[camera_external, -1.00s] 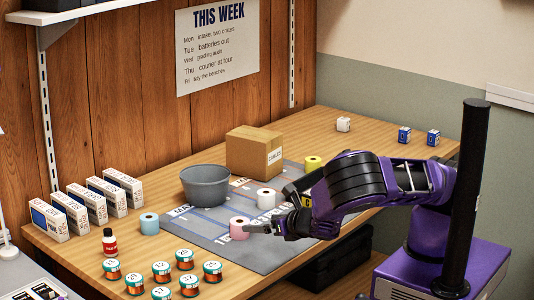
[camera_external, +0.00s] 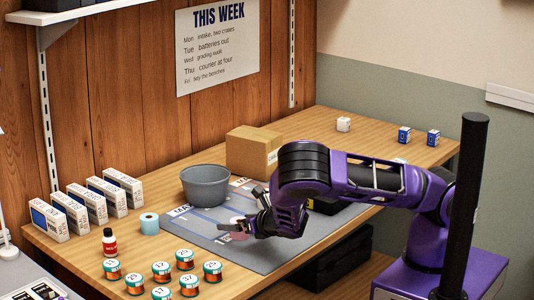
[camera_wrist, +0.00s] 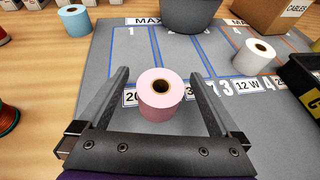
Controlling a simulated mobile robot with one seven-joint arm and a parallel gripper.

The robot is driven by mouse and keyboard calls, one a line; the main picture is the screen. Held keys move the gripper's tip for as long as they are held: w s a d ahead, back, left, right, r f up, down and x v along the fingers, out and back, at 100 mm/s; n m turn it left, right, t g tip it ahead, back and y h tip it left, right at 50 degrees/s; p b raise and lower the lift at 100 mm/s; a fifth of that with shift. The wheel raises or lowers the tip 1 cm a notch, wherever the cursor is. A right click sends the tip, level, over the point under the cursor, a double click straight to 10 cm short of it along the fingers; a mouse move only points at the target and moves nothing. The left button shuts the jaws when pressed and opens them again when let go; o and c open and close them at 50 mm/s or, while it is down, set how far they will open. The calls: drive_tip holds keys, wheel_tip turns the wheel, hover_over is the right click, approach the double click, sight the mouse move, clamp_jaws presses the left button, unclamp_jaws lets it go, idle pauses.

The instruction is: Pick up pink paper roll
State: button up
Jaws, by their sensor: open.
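The pink paper roll (camera_wrist: 160,96) stands upright on the grey mat (camera_wrist: 115,60), with its dark core hole facing up. In the wrist view it sits between the two fingers of my gripper (camera_wrist: 162,85), which are open, with a gap on each side of the roll. In the external view my gripper (camera_external: 248,224) is low over the mat, and only a bit of the pink roll (camera_external: 240,236) shows past the fingers.
A grey bowl (camera_external: 205,185), a cardboard box (camera_external: 252,152) and a white roll (camera_wrist: 257,57) stand beyond. A blue roll (camera_external: 149,223) is at left.

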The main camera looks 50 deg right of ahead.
drive_tip(key=shift+x, duration=1.3)
drive_tip(key=c, duration=1.5)
